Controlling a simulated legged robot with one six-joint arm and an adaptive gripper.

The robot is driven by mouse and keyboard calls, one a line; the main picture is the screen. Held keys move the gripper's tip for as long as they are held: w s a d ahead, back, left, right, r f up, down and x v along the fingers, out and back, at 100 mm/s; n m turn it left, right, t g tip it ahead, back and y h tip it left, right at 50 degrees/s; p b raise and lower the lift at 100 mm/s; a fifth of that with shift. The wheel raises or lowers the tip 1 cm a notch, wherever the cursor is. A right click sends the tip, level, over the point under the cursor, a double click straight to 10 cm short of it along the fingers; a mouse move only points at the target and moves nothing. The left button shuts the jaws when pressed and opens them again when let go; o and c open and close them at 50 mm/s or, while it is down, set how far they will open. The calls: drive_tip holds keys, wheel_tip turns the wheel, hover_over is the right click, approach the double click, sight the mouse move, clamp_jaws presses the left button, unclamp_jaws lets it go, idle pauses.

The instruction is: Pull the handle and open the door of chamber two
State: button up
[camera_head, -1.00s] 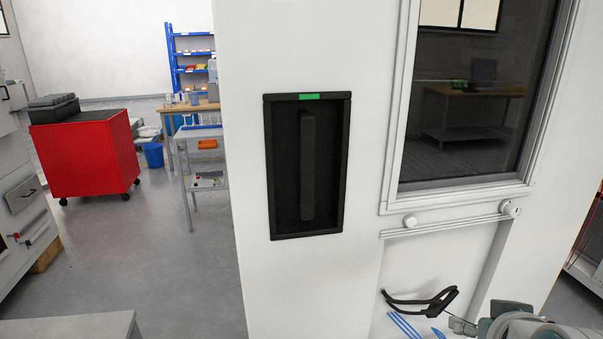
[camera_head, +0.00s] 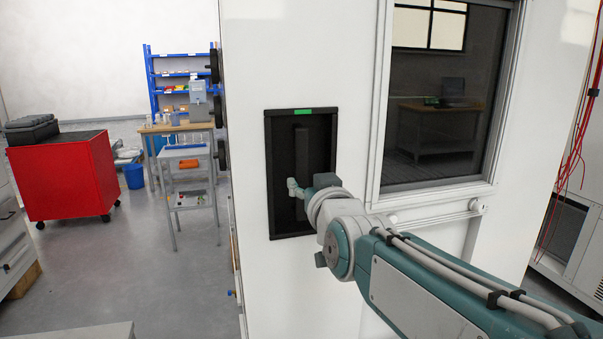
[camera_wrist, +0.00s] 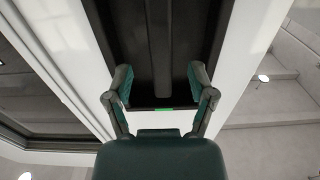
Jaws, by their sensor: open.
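The chamber's white door panel (camera_head: 262,285) holds a black recessed frame (camera_head: 270,160) with a green strip at its top. A vertical dark handle bar (camera_head: 301,145) stands inside the recess. In the wrist view the handle (camera_wrist: 159,45) lies between and beyond the two fingers of my gripper (camera_wrist: 160,86), with the green strip close to the gripper body. My gripper also shows in the head view (camera_head: 296,190), in front of the handle's lower part. It is open, its fingers spread to either side of the bar. Contact with the handle cannot be told. My wrist hides the recess's lower right.
A window (camera_head: 440,100) is right of the recess, with a ledge and round knobs (camera_head: 477,205) below it. A red cabinet (camera_head: 65,178), a work table (camera_head: 185,127) and blue shelves (camera_head: 152,75) stand at the left. The grey floor (camera_head: 120,270) between is open.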

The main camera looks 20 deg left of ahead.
sight(302, 174)
drive_tip(key=x, duration=0.4)
drive_tip(key=shift+a+f, duration=0.1)
drive_tip(key=shift+a, duration=0.1)
drive_tip(key=shift+w+a, duration=0.25)
drive_tip(key=shift+w, duration=0.35)
clamp_jaws()
